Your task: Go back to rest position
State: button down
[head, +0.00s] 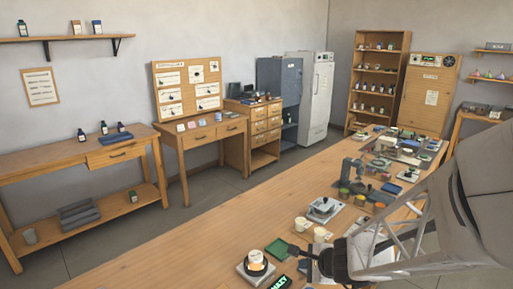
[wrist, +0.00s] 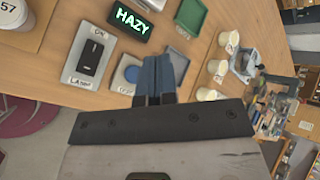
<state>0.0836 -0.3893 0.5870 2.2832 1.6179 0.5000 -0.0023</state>
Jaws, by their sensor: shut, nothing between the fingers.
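My gripper (head: 297,250) is in the lower right of the head view, low over the long wooden table (head: 190,262). In the wrist view my gripper (wrist: 157,62) has its dark fingers together, with nothing between them. Near the fingertips lies a grey plate with a round blue button (wrist: 132,74); its label is partly hidden by the fingers. A green tray (wrist: 190,16) lies just beyond the fingers. Whether the fingers touch anything below cannot be told.
A black display reading HAZY (wrist: 132,20) and a laser switch plate (wrist: 90,58) lie left of the fingers. Several pale cups (wrist: 218,68) stand to the right. A labelled jar on a scale (head: 257,264) stands near the gripper. The table's left front part is clear.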

jog(key=s+a+r+n+g, duration=0.3)
jog(key=s+r+n, duration=0.6)
jog(key=r, duration=0.1)
jog(key=s+d+r+n+g+h, duration=0.1)
jog(key=s+d+r+n+h, duration=0.2)
jog(key=s, duration=0.3)
jog(key=s+d+r+n+g+h, duration=0.1)
jog(key=s+d+r+n+h, duration=0.1)
jog(key=s+d+r+n, duration=0.1)
jog(key=s+d+n, duration=0.1)
jog(key=s+n, duration=0.1)
jog(key=s, duration=0.1)
jog(key=shift+s+d+r+h, duration=0.25)
jog(key=shift+s+d+h, duration=0.05)
jog(key=shift+h, duration=0.1)
